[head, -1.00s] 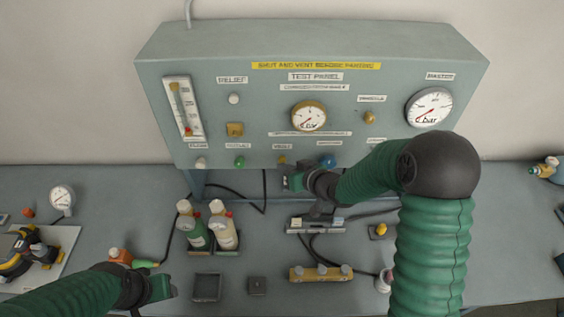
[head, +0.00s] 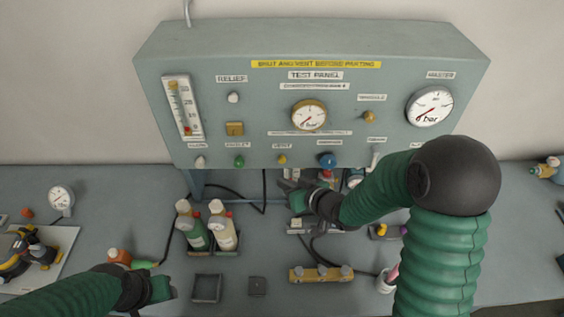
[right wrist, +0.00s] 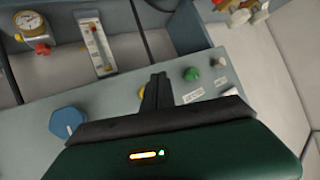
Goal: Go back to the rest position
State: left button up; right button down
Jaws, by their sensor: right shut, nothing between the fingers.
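My right gripper (head: 289,198) is shut and empty, in front of and below the test panel (head: 230,55). In the right wrist view its dark fingers (right wrist: 157,92) are together, between a blue knob (right wrist: 67,122) and a green knob (right wrist: 191,74). In the head view the blue knob (head: 327,159), yellow knob (head: 282,159) and green knob (head: 239,161) sit along the panel's lower edge, clear of the gripper. My left gripper (head: 168,288) hangs low over the bench at the left; its fingers are too unclear to judge.
Two bottles (head: 208,228) stand left of my right gripper. A dark tray (head: 206,288) and a brass manifold (head: 320,274) lie on the near bench. A white cup (head: 385,284) stands beside my right arm. A mask on a board (head: 35,255) lies far left.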

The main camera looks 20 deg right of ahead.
jog(key=shift+s, duration=0.1)
dwell(0.3)
jog(key=s+d+f+g+h+b, duration=0.4)
jog(key=s+f+b, duration=0.3)
jog(key=s+f, duration=0.15)
jog(key=s+f+g+b, duration=0.1)
jog(key=s+g, duration=0.1)
jog(key=s, duration=0.4)
jog(key=s+a+f+m+g+b, duration=0.1)
jog(key=s+f+g, duration=0.1)
jog(key=s, duration=0.3)
jog(key=shift+s+a+f+m+g+h, duration=0.15)
jog(key=shift+s+f+m+g+h, duration=0.15)
jog(key=shift+s+g, duration=0.1)
jog(key=shift+d, duration=0.2)
jog(key=shift+a, duration=0.1)
